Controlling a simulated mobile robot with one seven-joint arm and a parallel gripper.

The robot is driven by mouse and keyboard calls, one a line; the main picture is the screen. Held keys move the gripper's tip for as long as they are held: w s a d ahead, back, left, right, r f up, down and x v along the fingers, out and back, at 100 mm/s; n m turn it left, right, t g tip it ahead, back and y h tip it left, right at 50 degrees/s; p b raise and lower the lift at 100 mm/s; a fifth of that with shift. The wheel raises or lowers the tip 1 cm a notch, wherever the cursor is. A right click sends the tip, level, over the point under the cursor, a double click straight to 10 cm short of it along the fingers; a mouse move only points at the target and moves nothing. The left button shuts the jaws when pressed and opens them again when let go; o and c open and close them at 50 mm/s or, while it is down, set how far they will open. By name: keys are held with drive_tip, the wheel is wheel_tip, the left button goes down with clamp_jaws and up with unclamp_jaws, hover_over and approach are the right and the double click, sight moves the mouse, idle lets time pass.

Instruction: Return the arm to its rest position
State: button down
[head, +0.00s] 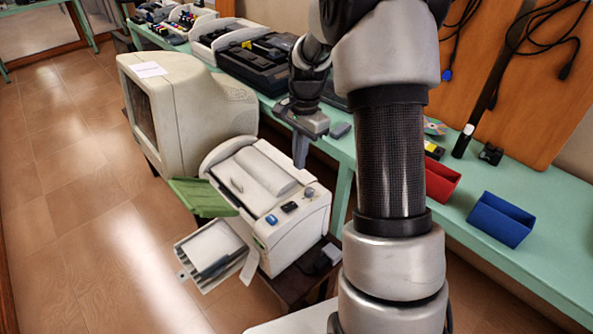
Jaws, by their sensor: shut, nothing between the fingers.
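My gripper (301,150) hangs from my arm in the middle of the head view, fingers pointing down. The fingers look closed together, with nothing held. It is above and behind the right side of the white printer (295,232), in front of the green bench, and appears apart from both. My upright arm links fill the right-centre of the view and hide part of the bench.
A beige CRT monitor (195,108) stands left of the printer. The green bench (478,212) carries a red bin (441,182), a blue bin (500,219), a black bottle (463,141) and several devices. Cables hang on wooden boards behind. Tiled floor (60,210) is clear at left.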

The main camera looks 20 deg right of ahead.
drive_tip(key=s+a+r+n+t+p, duration=0.1)
drive_tip(key=s+a+r+n, duration=0.15)
drive_tip(key=r, duration=0.35)
drive_tip(key=s+a+r+n+t+p, duration=0.1)
drive_tip(key=s+r, duration=0.3)
drive_tip(key=r, duration=0.2)
drive_tip(key=s+a+r+n+p, duration=0.1)
drive_tip(key=s+r+n, duration=0.15)
drive_tip(key=r, duration=0.35)
drive_tip(key=s+a+r+n+t+p, duration=0.1)
drive_tip(key=s+a+r+n, duration=0.1)
drive_tip(key=s, duration=0.5)
drive_tip(key=s+a+r+n+t+p, duration=0.2)
drive_tip(key=s+r+n, duration=0.3)
drive_tip(key=s, duration=0.3)
drive_tip(key=shift+s+a+r+t+h+p, duration=0.2)
drive_tip(key=shift+r+t+h+p, duration=0.1)
drive_tip(key=shift+r+h, duration=0.15)
